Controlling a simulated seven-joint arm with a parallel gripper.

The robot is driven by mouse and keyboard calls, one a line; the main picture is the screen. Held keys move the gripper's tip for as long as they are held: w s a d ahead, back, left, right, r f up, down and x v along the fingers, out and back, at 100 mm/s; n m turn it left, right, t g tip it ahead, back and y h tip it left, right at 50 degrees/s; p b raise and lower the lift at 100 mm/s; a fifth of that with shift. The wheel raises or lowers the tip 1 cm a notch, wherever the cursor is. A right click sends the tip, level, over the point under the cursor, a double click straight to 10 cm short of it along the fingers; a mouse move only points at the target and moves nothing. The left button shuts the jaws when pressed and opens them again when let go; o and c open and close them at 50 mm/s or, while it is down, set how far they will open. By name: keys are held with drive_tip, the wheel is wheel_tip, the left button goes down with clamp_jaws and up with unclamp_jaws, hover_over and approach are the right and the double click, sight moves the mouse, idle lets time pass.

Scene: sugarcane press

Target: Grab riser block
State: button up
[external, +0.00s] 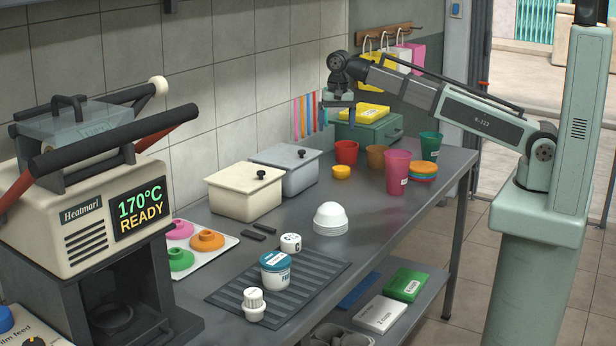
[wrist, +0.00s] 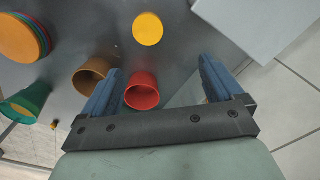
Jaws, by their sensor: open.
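No object is plainly marked as the riser block, and I cannot tell for certain which one it is. Two small dark flat bars lie on the counter in front of the cream bin: one bar (external: 264,228) and another bar (external: 252,236). My gripper (external: 338,98) is high at the back of the counter, near the green box (external: 372,131) with a yellow packet (external: 364,112) on it. In the wrist view my gripper (wrist: 160,66) is open, its blue-grey fingers apart with nothing held. The red cup (wrist: 142,92) shows below, between the fingers. The dark bars are outside the wrist view.
A cream bin (external: 242,194) and a grey bin (external: 287,172) stand along the wall. Brown (external: 377,158), pink (external: 396,172) and green (external: 430,146) cups stand at the right. Bare counter lies between.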

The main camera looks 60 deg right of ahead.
sight(341, 168)
drive_tip(key=shift+s+d+f+m, duration=0.1)
drive_tip(key=shift+s+f+m, duration=0.25)
drive_tip(key=shift+f+m, duration=1.75)
drive_tip(key=shift+s+d+f+m, duration=0.1)
drive_tip(key=shift+s+f+m, duration=0.2)
drive_tip(key=shift+f+m, duration=1.85)
drive_tip(key=shift+s+f+m, duration=0.35)
drive_tip(key=shift+f+m, duration=1)
drive_tip(key=shift+f, duration=1.5)
drive_tip(key=c, duration=1.2)
drive_tip(key=shift+o, duration=0.2)
drive_tip(key=shift+r, duration=0.1)
